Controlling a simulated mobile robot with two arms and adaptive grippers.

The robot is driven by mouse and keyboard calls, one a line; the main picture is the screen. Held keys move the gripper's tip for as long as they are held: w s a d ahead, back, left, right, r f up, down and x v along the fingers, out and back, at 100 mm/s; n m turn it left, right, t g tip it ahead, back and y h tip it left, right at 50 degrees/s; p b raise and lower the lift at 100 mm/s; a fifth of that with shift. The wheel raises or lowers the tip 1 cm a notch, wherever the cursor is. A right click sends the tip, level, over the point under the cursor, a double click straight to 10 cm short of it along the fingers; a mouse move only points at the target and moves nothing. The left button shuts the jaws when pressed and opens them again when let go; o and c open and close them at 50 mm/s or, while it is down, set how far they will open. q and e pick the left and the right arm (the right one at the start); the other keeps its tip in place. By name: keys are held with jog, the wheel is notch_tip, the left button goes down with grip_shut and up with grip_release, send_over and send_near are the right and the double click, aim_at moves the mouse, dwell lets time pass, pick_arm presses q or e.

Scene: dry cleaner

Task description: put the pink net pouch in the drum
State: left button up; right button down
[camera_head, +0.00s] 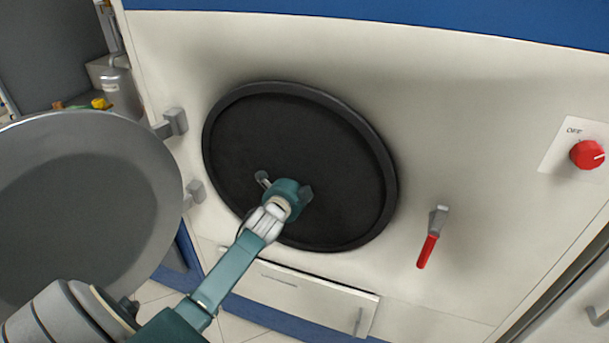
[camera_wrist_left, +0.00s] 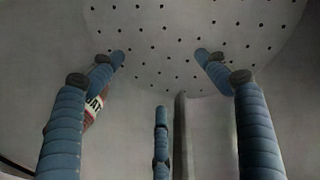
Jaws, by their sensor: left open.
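The drum's round opening has a black rim (camera_head: 389,165) and a dark inside in the head view. The open door stands at the left. My left gripper (camera_head: 286,187) is in front of or inside this opening, with its fingers spread. In the left wrist view the drum's grey perforated back wall (camera_wrist_left: 165,45) fills the upper part. The open fingers (camera_wrist_left: 160,72) have nothing visible between them. A small reddish thing with white lettering (camera_wrist_left: 94,103) shows partly behind the left finger; I cannot tell what it is. I cannot make out the pink net pouch in either view. My right gripper is out of view.
The round grey door (camera_head: 150,215) hangs open at the left, close to my left arm. A red-handled lever (camera_head: 428,245) and a red knob (camera_head: 587,155) are on the front panel at the right. A low drawer (camera_head: 300,290) lies below the opening.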

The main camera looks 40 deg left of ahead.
pick_arm(q)
jog(key=v, duration=1.2)
jog(key=shift+w, duration=0.1)
dwell(0.4)
jog(key=s+d+f+n+g+h, duration=0.1)
jog(key=s+d+f+n+g, duration=0.6)
jog(key=s+d+f, duration=0.45)
jog(key=s+d+f+n+g+h, duration=0.1)
jog(key=s+d+f+n+g, duration=0.15)
jog(key=s+d, duration=0.45)
jog(key=s+d+f+n+g+h, duration=0.2)
jog(key=s+d+n+g, duration=0.15)
jog(key=s, duration=0.75)
notch_tip(320, 180, down, 27)
jog(key=s+a, duration=0.1)
jog(key=s, duration=0.1)
jog(key=s+a+f+g, duration=0.2)
jog(key=s+a+f, duration=0.1)
jog(key=s+f, duration=1.2)
jog(key=shift+s+f, duration=0.3)
jog(key=shift+s, duration=0.55)
